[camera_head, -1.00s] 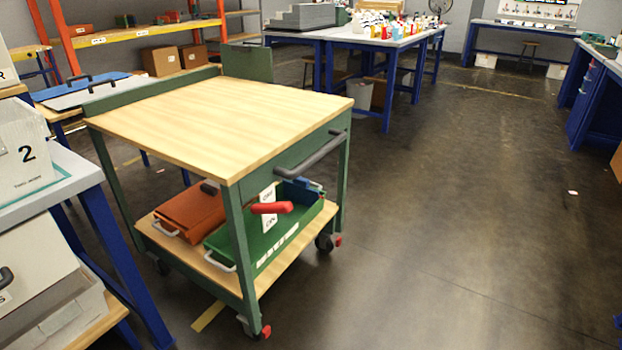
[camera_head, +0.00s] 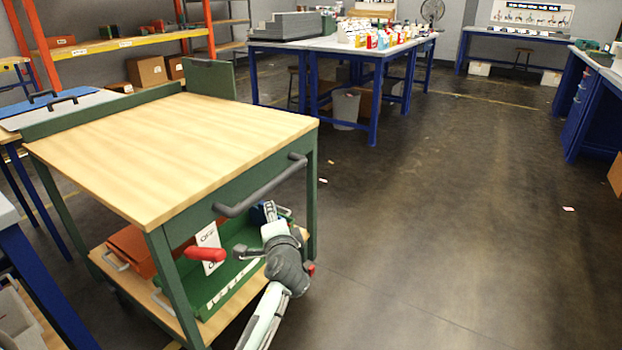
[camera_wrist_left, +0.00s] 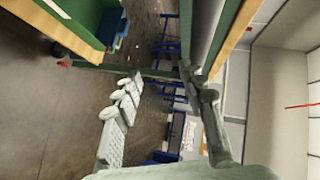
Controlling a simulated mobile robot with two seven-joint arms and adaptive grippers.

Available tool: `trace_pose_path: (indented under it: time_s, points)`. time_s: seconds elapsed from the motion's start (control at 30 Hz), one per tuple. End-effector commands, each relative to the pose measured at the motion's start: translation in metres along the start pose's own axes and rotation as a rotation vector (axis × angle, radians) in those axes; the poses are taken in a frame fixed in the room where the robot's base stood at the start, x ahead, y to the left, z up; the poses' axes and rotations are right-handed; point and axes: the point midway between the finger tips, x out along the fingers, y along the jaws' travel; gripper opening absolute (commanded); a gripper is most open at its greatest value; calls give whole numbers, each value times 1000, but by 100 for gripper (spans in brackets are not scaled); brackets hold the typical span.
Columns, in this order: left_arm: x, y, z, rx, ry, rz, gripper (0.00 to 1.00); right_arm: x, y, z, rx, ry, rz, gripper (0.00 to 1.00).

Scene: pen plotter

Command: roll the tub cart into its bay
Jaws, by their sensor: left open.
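The tub cart has a wooden top (camera_head: 170,150), a green frame and a dark grey push handle (camera_head: 262,190) on its near right end. An orange tub (camera_head: 130,245) and a green tub (camera_head: 222,286) are on its lower shelf. A red lever (camera_head: 205,254) with an ON/OFF label sticks out at this end. My left gripper (camera_head: 255,232) is open, just below and beside the handle, in front of the green tub. My right gripper is out of view. I cannot identify the bay.
A blue-legged table (camera_head: 45,290) stands close at the cart's left. Another blue table (camera_head: 345,52) with bottles is behind the cart, with a grey bin (camera_head: 345,106) under it. Orange shelving (camera_head: 120,45) stands at the back left. The floor (camera_head: 450,220) to the right is clear.

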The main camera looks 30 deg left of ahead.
Motion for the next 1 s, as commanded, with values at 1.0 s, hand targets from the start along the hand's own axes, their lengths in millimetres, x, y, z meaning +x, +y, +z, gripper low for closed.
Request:
trace_pose_path:
  time_s: [1.0]
  points:
    - [86, -53, -23, 93, 10, -118, 41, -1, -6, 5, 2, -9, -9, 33]
